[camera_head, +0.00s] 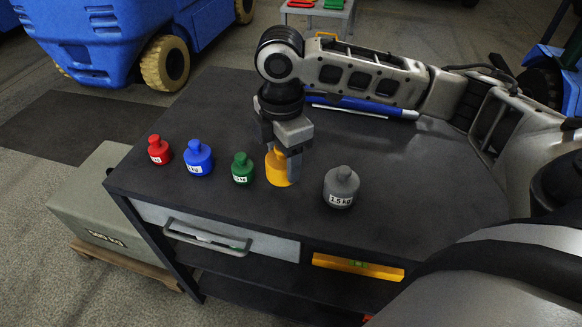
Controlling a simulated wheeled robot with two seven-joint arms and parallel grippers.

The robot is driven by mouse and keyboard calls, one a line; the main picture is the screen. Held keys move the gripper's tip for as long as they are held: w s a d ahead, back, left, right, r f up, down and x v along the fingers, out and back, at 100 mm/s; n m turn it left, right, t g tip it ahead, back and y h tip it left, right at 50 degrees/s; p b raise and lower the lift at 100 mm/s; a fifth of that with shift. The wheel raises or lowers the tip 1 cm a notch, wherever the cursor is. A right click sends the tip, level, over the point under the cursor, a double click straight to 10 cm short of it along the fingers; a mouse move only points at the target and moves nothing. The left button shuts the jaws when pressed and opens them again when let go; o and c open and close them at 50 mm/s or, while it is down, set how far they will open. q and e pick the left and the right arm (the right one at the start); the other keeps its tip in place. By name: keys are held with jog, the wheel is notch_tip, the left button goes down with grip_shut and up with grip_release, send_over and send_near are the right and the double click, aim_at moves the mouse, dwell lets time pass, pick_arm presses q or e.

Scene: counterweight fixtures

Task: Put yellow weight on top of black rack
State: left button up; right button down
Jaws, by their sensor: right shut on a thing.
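The yellow weight (275,174) stands on the dark tabletop (420,190), in the row of weights between the green and grey ones. My right gripper (284,160) reaches down from above and is shut on the upper part of the yellow weight. The gripper hides the weight's top, and the weight appears to be still upright on the tabletop. No separate black rack can be made out; the dark bench itself has a drawer and lower shelves. My left gripper is not in view.
Red (159,151), blue (198,159) and green (242,170) weights stand to the left, the green one close by. A grey weight (341,187) stands to the right. A blue long object (358,104) lies at the back. A yellow level (358,266) lies below the tabletop.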

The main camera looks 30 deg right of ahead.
jog(key=d+f, duration=0.1)
jog(key=w+d+f, duration=0.1)
jog(key=shift+w+f, duration=0.2)
jog(key=shift+f, duration=0.15)
jog(key=f, duration=0.2)
jog(key=shift+w+d+f, duration=0.15)
jog(key=shift+d+f, duration=0.2)
jog(key=shift+f, duration=0.55)
jog(key=c, duration=0.5)
grip_release()
jog(key=shift+f, duration=0.2)
notch_tip(320, 180, up, 12)
jog(key=shift+r, duration=0.15)
